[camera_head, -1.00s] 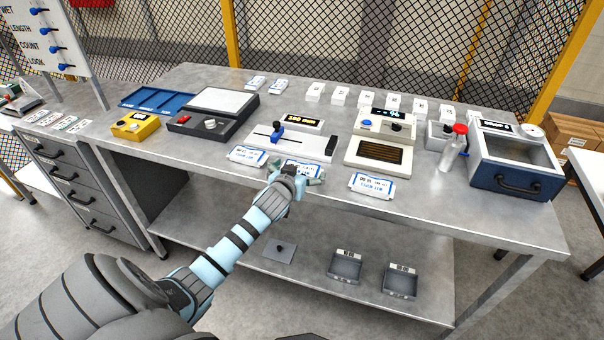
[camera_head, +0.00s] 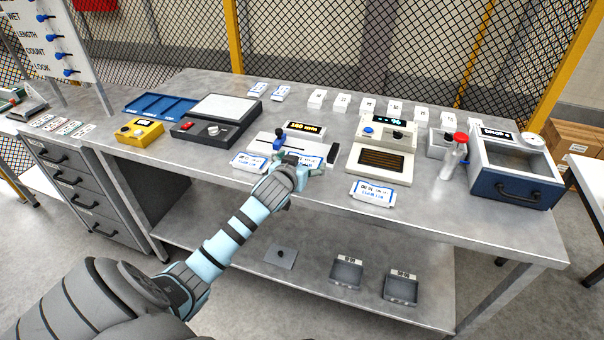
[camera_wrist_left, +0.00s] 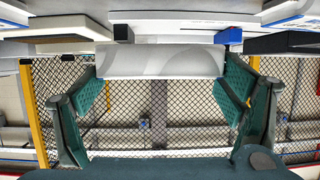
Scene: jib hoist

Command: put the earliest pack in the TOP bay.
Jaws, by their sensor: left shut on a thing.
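My left gripper (camera_head: 297,167) is at the bench in front of the white slide gauge with the "100 mm" display (camera_head: 302,127). It is shut on a pack, which shows as a pale grey slab (camera_wrist_left: 160,62) between the green fingers in the left wrist view. In the head view this pack (camera_head: 302,154) is mostly hidden by the gripper. A white and blue pack (camera_head: 248,162) lies just left of the gripper. Another pack (camera_head: 372,193) lies to the right at the front edge. Their print is too small to read. I cannot pick out the TOP bay. My right gripper is not in view.
A blue compartment tray (camera_head: 160,105), yellow device (camera_head: 140,131) and dark scale (camera_head: 212,122) stand left. A device with a dark grille (camera_head: 381,160), a bottle (camera_head: 453,162) and a blue drawer box (camera_head: 515,186) stand right. White cards (camera_head: 367,106) line the back.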

